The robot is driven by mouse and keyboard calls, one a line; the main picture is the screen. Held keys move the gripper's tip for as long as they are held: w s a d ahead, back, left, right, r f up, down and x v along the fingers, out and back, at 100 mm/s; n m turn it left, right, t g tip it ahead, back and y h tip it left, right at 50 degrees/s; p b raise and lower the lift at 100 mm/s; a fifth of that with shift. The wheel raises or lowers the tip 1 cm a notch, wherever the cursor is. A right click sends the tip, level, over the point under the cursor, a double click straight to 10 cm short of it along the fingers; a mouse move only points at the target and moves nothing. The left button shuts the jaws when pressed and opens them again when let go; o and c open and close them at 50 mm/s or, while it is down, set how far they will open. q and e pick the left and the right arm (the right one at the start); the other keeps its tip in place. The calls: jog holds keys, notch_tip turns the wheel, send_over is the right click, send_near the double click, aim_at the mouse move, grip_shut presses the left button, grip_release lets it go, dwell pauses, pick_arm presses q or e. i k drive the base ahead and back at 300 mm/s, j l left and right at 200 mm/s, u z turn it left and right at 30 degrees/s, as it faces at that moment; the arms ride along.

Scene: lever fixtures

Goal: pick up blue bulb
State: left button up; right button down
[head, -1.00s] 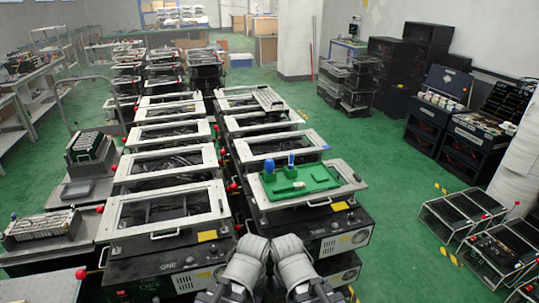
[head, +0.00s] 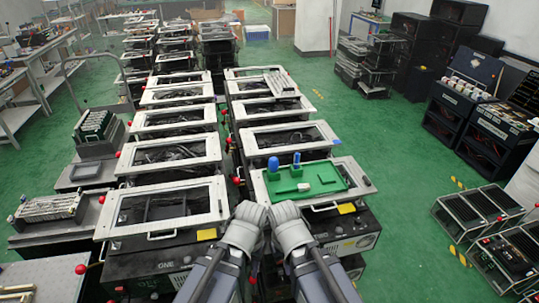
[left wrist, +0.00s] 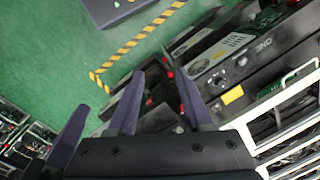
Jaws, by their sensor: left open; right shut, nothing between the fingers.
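A thick, round-topped blue piece (head: 273,166), likely the blue bulb, stands upright at the left end of a green board (head: 322,181). A slimmer blue piece (head: 297,160) stands to its right; I cannot tell for certain which is the bulb. The board lies on the nearest right fixture's light frame (head: 353,171). My left gripper (head: 243,216) and right gripper (head: 287,213) are side by side in front of this fixture, both apart from the blue pieces. The left is open and empty, the right shut and empty. Purple fingers show in the left wrist view, over fixtures and floor.
A small pale block (head: 304,187) sits on the board. A flat blue piece (head: 337,141) is at the frame's back edge. Another framed fixture (head: 165,209) stands to the left, with several more behind. Black racks (head: 478,222) stand right, beyond open green floor.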

aim_at(274, 163)
jog(key=i+l+u, duration=0.4)
jog(key=i+l, duration=0.65)
